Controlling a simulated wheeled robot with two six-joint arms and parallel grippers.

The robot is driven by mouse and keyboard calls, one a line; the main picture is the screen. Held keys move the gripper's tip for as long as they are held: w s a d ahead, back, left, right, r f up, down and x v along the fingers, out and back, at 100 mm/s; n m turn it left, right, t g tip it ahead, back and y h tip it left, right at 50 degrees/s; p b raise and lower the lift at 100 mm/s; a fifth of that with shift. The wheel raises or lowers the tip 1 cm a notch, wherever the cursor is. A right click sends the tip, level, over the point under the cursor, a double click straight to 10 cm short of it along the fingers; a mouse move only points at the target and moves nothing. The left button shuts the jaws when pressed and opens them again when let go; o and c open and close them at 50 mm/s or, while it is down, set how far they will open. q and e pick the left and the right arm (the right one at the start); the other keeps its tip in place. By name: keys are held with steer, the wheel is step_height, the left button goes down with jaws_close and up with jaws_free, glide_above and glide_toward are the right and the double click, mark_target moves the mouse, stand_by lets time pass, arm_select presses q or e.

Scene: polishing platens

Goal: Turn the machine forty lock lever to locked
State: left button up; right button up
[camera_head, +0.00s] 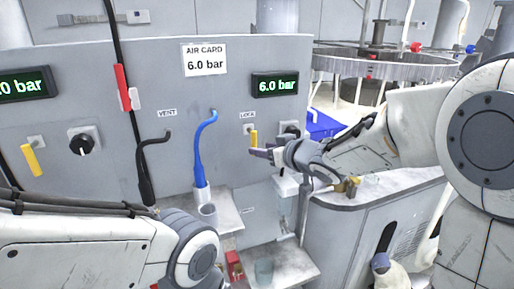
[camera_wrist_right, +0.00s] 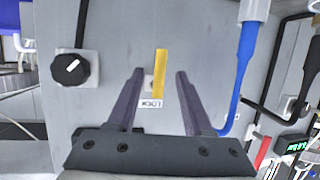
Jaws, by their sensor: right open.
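A yellow lock lever (camera_head: 254,138) sits on the grey panel beside a LOCK label (camera_head: 247,115). In the right wrist view the lever (camera_wrist_right: 159,75) appears as a yellow bar between the two fingers, with the LOCK label (camera_wrist_right: 150,104) beside it. My right gripper (camera_head: 262,152) is in front of the lever. It also shows in the right wrist view (camera_wrist_right: 160,88), open, with a gap on each side of the lever. I cannot tell whether a finger touches it. No machine number is readable. My left gripper is out of view; only its arm shows.
A black knob (camera_wrist_right: 70,68) is beside the lever. A blue hose (camera_head: 204,150) and a black hose (camera_head: 146,168) hang left of it. Another yellow lever (camera_head: 31,160) is at far left. A grey cabinet (camera_head: 370,195) stands right, below my right arm.

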steer(key=v, duration=0.4)
steer(key=shift+s+d+r, duration=0.1)
steer(key=shift+s+d, duration=0.15)
steer(key=shift+s, duration=0.1)
steer(key=s+f+g+h, duration=0.2)
steer(key=s+f+g, duration=0.2)
steer(key=s, duration=0.6)
steer(key=s+a+f+g+h, duration=0.1)
steer(key=s+f+g, duration=0.3)
steer(key=s, duration=0.7)
steer(key=s+a+f+n+g+h, duration=0.1)
steer(key=s+f+g+h, duration=0.1)
steer(key=s+f+g, duration=0.2)
steer(key=s+f, duration=0.3)
steer(key=s, duration=0.4)
steer(key=shift+a+f+h, duration=0.2)
steer(key=shift+a+h, duration=0.05)
steer(key=shift+h, duration=0.15)
